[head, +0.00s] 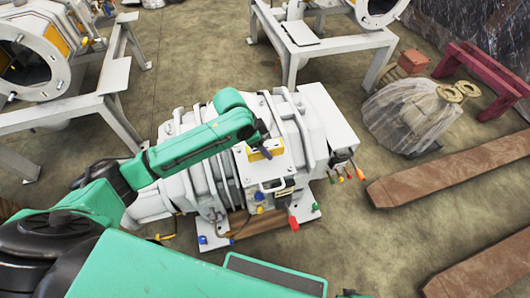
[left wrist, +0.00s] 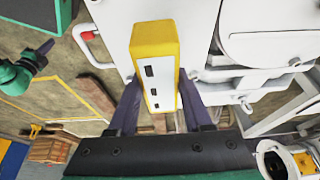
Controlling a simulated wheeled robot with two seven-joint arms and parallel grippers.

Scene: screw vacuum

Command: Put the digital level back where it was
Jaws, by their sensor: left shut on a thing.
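The digital level (left wrist: 156,45) is a yellow and white box with dark slots along one face. My left gripper (left wrist: 160,100) is shut on it, with one dark finger on each side. In the head view the level (head: 266,151) shows as a small yellow piece over the top of the white vacuum machine (head: 205,190), with the left gripper (head: 263,140) above it. I cannot tell whether the level touches the machine's white surface. My right gripper is not in view.
A white handle (head: 272,187), coloured knobs and a red-handled part (head: 293,222) sit on the machine's near side. Grey metal frames (head: 108,85) stand behind. Rusty beams (head: 450,165) and a wrapped bundle (head: 408,112) lie on the right. Floor between them is clear.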

